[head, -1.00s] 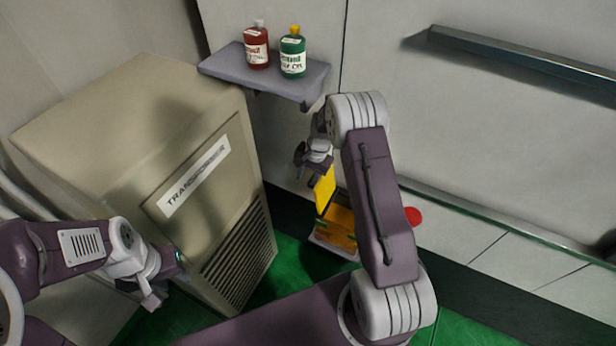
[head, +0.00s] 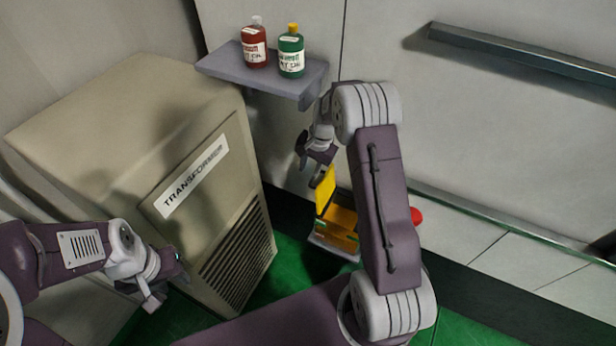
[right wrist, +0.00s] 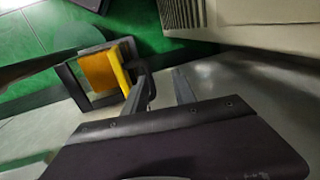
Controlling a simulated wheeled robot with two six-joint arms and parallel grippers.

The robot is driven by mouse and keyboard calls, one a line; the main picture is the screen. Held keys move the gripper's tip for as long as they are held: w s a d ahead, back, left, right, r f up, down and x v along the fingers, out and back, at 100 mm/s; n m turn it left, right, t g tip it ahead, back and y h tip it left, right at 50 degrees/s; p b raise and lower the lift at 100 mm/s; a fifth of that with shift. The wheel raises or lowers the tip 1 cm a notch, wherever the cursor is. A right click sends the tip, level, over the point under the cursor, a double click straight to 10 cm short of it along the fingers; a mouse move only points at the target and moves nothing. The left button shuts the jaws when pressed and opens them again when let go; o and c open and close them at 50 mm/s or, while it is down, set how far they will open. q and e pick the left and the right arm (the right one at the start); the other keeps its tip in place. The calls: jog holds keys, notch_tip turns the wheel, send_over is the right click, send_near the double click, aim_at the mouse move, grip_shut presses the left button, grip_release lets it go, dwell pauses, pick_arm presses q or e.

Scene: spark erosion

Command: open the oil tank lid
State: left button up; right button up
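The oil tank (head: 330,245) is a low grey box on the green floor by the wall, with orange showing inside its frame. Its yellow lid (head: 326,193) stands steeply raised at the tank's left side. My right gripper (head: 318,166) is just above the lid's top edge. In the right wrist view, the right gripper's fingers (right wrist: 165,88) are apart with nothing between them. The yellow lid (right wrist: 125,66) is beside the left-hand finger, close to or touching it. The orange tank inside (right wrist: 98,71) lies beyond. My left gripper (head: 166,280) is near the transformer, its finger opening unclear.
A beige transformer cabinet (head: 130,130) stands at the left. A grey shelf (head: 262,75) above holds a red bottle (head: 254,45) and a green bottle (head: 291,54). A red round thing (head: 416,216) shows beside my right forearm. A long metal handle (head: 520,60) juts from the wall panel.

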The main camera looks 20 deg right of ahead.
jog(key=r, duration=0.2)
jog(key=s+r, duration=0.1)
jog(key=r, duration=0.1)
jog(key=shift+d+r, duration=0.15)
jog(key=shift+r, duration=0.2)
jog(key=shift+d+f, duration=0.1)
jog(key=s+a+n, duration=0.3)
jog(key=s+n, duration=0.2)
jog(key=s, duration=0.6)
jog(key=s+a+r+n+h, duration=0.1)
jog(key=s+a+n, duration=0.3)
jog(key=s, duration=0.7)
jog(key=shift+a+n, duration=0.15)
jog(key=shift+n, duration=0.25)
